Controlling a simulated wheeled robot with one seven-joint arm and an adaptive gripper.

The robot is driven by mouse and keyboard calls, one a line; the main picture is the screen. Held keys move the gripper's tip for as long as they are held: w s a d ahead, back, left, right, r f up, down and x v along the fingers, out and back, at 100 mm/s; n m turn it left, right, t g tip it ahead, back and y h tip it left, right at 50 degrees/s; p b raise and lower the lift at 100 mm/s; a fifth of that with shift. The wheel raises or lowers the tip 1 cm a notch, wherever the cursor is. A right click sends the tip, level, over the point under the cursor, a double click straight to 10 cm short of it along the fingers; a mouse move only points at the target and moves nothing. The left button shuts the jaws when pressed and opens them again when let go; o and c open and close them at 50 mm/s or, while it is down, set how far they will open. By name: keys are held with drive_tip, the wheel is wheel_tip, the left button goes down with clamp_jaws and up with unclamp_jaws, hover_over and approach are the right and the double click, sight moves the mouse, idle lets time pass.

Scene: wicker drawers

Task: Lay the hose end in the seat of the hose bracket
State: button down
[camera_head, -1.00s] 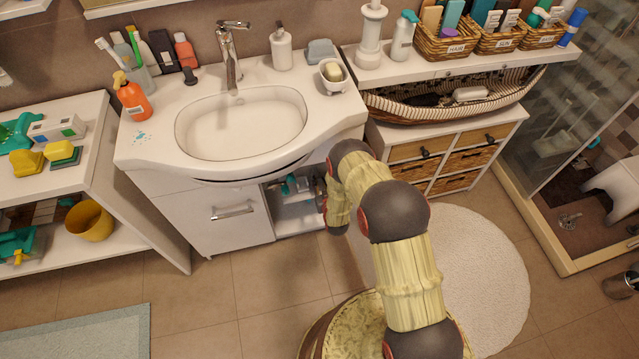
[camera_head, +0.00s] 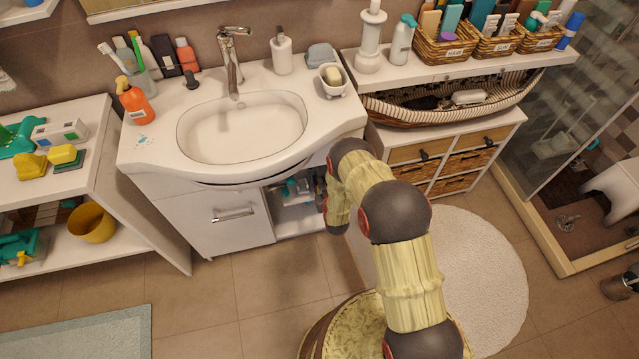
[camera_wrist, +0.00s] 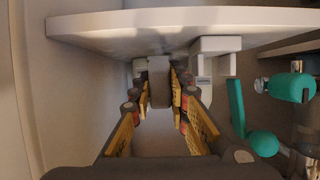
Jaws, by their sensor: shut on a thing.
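In the wrist view, my gripper (camera_wrist: 158,92) is shut on a grey block-like piece, which I take to be the hose end (camera_wrist: 158,72). It holds this piece under a white panel inside the sink cabinet. A white bracket-like fitting (camera_wrist: 215,47), possibly the hose bracket, is just right of the held piece, under the panel. Another pale part shows behind the held piece at its left. Whether the held piece touches either is unclear, and the seat cannot be made out. In the head view, my arm hides my gripper and the held piece.
The white panel (camera_wrist: 180,22) is close above the fingers, and a pale cabinet wall is at the left. Teal bottle-like things (camera_wrist: 262,143) stand close at the right. The sink cabinet (camera_head: 205,222) has an open compartment beside its closed front.

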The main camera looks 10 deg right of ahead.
sight(319, 179)
drive_tip(key=shift+r+p, duration=1.05)
drive_tip(key=shift+r, duration=0.7)
drive_tip(key=shift+s+a+b, duration=0.1)
drive_tip(key=shift+s+a, duration=0.15)
drive_tip(key=shift+a, duration=0.95)
drive_tip(key=shift+s+a+b, duration=0.1)
drive_tip(key=shift+s+a, duration=0.2)
drive_tip(key=shift+a, duration=0.85)
drive_tip(key=shift+s+a+b, duration=0.1)
drive_tip(key=shift+s+a, duration=0.15)
drive_tip(key=shift+a, duration=0.95)
drive_tip(key=shift+f+b, duration=0.6)
drive_tip(key=shift+f, duration=0.1)
drive_tip(key=c, duration=1.6)
unclamp_jaws()
drive_tip(key=shift+c, duration=0.2)
drive_tip(key=shift+s, duration=0.1)
drive_tip(key=v, duration=1.1)
drive_tip(key=shift+s+r, duration=0.25)
drive_tip(key=shift+s, duration=0.1)
